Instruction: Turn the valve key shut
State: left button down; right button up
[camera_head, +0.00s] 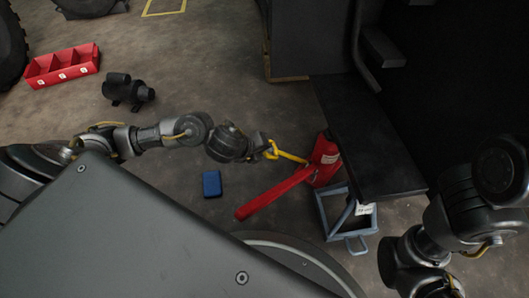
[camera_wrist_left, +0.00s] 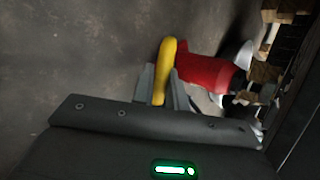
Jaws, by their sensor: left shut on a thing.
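The valve key is a yellow handle (camera_head: 290,156) beside a red jack body (camera_head: 325,158) that has a long red lever (camera_head: 272,195). My left gripper (camera_head: 270,150) reaches in from the left and is shut on the yellow key. In the left wrist view the yellow key (camera_wrist_left: 166,72) stands between my left gripper's fingers (camera_wrist_left: 160,88), with a red part (camera_wrist_left: 208,72) to its right. Where the key joins the red body is hard to make out. My right arm shows at the lower right, but its gripper is not visible.
A blue box (camera_head: 212,184) lies on the floor. A black motor-like part (camera_head: 127,90) and a red divided bin (camera_head: 62,66) are at upper left.

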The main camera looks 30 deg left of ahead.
dwell(0.3)
pick_arm(q)
jog(key=c, duration=1.4)
grip_release()
jog(key=p+v, duration=0.5)
jog(key=v, duration=0.5)
jog(key=shift+s+r+p, duration=0.2)
jog(key=shift+s+p, duration=0.15)
jog(key=shift+a, duration=0.1)
